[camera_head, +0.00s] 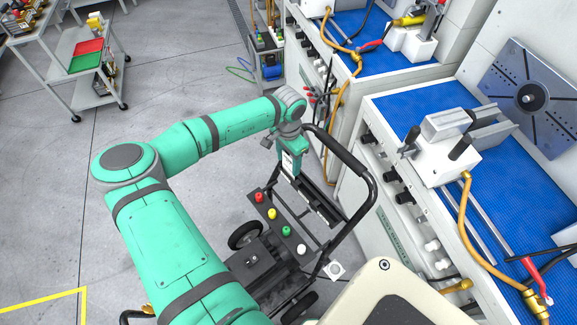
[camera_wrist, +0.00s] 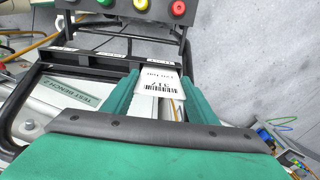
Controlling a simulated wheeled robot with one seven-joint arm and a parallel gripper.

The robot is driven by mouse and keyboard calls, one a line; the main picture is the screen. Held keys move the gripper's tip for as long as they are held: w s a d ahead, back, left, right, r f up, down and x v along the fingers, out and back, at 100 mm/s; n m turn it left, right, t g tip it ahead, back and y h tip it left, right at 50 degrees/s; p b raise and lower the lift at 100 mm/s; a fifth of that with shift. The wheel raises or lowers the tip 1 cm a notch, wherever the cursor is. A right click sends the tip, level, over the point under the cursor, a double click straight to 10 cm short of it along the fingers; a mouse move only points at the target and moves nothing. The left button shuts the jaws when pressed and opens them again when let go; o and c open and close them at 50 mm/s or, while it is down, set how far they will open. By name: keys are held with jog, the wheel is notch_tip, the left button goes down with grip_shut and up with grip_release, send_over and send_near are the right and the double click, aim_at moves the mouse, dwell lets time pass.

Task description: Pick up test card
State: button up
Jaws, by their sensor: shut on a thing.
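The test card (camera_wrist: 160,80) is a small white card with a barcode and the number 317. In the wrist view it stands between the two green fingers of my gripper (camera_wrist: 147,88), which is shut on it. The card's far end is at a dark rail or slot on the cart; I cannot tell whether it is still inside. In the head view my gripper (camera_head: 291,172) is over the cart's rack, and the white card (camera_head: 288,161) shows small beside it.
The black cart (camera_head: 262,255) has a tubular handle (camera_head: 352,160) close to my gripper and coloured buttons (camera_head: 272,214). White test benches with blue tops (camera_head: 400,108) stand on the right. A grey trolley (camera_head: 62,62) is at the far left. Grey floor (camera_head: 60,190) is open at left.

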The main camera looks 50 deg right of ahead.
notch_tip(320, 180, up, 3)
jog(key=shift+s+a+r, duration=1.65)
jog(key=shift+s+r, duration=1.5)
jog(key=shift+r, duration=0.85)
jog(key=shift+s+a+r, duration=1.6)
jog(key=shift+s+r, duration=1.5)
jog(key=shift+r, duration=0.9)
jog(key=w+d+f, duration=0.1)
jog(key=d+f, duration=0.1)
jog(key=f, duration=0.7)
jog(key=w+d+f, duration=0.1)
jog(key=d+f, duration=0.2)
jog(key=f, duration=0.6)
jog(key=shift+w+f, duration=0.25)
jog(key=shift+w, duration=0.15)
